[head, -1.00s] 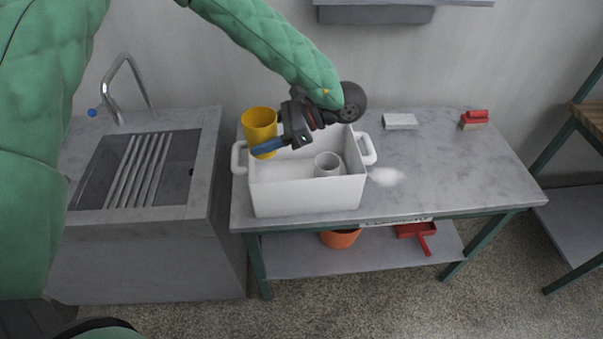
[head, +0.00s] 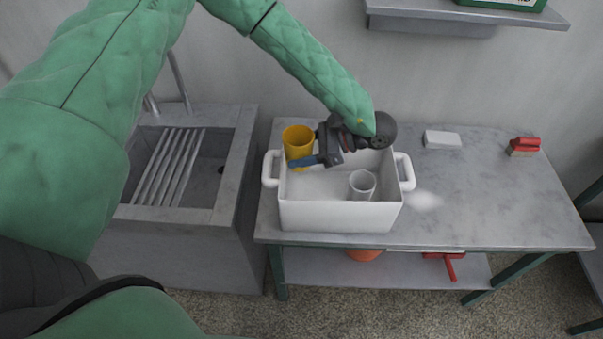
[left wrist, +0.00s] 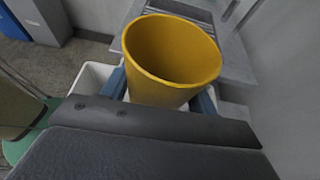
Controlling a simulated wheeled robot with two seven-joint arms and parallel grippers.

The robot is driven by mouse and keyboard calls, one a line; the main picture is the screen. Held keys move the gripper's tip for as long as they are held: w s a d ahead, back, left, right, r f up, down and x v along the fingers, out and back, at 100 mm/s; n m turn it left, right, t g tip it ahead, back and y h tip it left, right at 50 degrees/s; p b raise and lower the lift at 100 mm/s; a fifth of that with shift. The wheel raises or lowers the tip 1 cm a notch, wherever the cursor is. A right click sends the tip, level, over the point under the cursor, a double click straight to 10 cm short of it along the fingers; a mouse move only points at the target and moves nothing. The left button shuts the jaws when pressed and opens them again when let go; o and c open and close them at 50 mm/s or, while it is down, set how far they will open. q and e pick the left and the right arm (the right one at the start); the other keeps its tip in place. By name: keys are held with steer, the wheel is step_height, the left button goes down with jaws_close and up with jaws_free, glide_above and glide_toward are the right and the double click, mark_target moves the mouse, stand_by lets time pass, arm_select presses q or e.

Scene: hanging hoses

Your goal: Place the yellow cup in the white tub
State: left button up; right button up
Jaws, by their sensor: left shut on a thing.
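The yellow cup (head: 298,143) is upright at the left end of the white tub (head: 340,217), its lower part inside the tub's rim in the head view. My left gripper (head: 304,161) is shut on the cup, with a blue finger across its side. In the left wrist view the cup (left wrist: 172,55) sits between the two blue fingers (left wrist: 165,92), its mouth open and empty. Whether the cup's base touches the tub floor is hidden. My right gripper is not in view.
A white cup (head: 362,184) stands in the tub's right part. On the table (head: 480,190) are a white block (head: 442,139), a red brush (head: 524,146) and a white patch (head: 424,200). A sink (head: 180,165) is at left. A shelf (head: 470,14) hangs above.

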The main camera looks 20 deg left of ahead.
arm_select(q)
step_height(320, 180, down, 10)
steer(key=p, duration=0.3)
steer(key=shift+s, duration=0.2)
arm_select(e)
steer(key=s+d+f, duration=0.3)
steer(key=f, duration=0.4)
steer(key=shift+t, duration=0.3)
arm_select(q)
steer(key=shift+d+f, duration=0.1)
steer(key=shift+f, duration=0.05)
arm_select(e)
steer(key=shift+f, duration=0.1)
arm_select(q)
steer(key=shift+f, duration=0.15)
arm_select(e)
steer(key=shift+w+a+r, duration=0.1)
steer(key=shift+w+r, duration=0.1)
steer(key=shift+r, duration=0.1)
